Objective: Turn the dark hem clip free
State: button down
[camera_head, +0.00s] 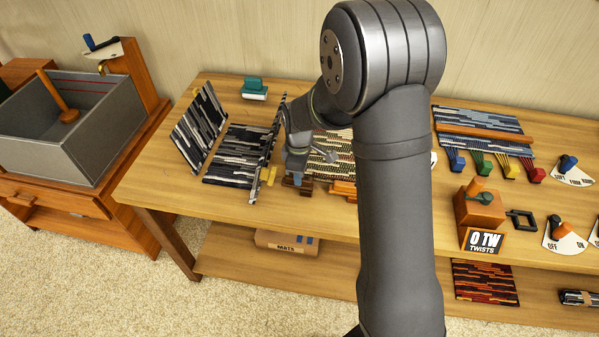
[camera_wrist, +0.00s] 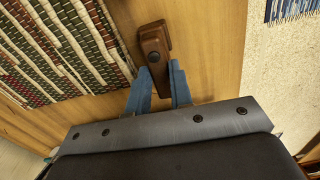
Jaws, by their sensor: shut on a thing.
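The dark hem clip (camera_wrist: 153,42) is a dark brown wooden piece with a round pivot, beside the edge of a red, green and cream woven mat (camera_wrist: 65,45) in the wrist view. My gripper (camera_wrist: 160,76) has its two blue fingers shut on the near end of the clip. In the head view my gripper (camera_head: 297,168) reaches down to the dark clip (camera_head: 297,184) at the front left corner of the mat (camera_head: 332,150). My arm hides part of the mat. I cannot tell how far the clip is turned.
A lighter orange clip (camera_head: 342,188) lies to the right at the mat's front edge. Black-and-white woven panels (camera_head: 235,155) and a yellow knob (camera_head: 268,175) stand close on the left. A teal-handled block (camera_head: 254,88) is behind. Levers and blocks fill the right side.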

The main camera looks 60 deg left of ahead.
jog(key=shift+n, duration=0.3)
dwell(0.4)
jog(key=c, duration=1.3)
grip_release()
jog(key=shift+r, duration=0.1)
notch_tip(320, 180, up, 17)
jog(key=shift+r, duration=0.15)
notch_tip(320, 180, down, 18)
jog(key=shift+r, duration=0.25)
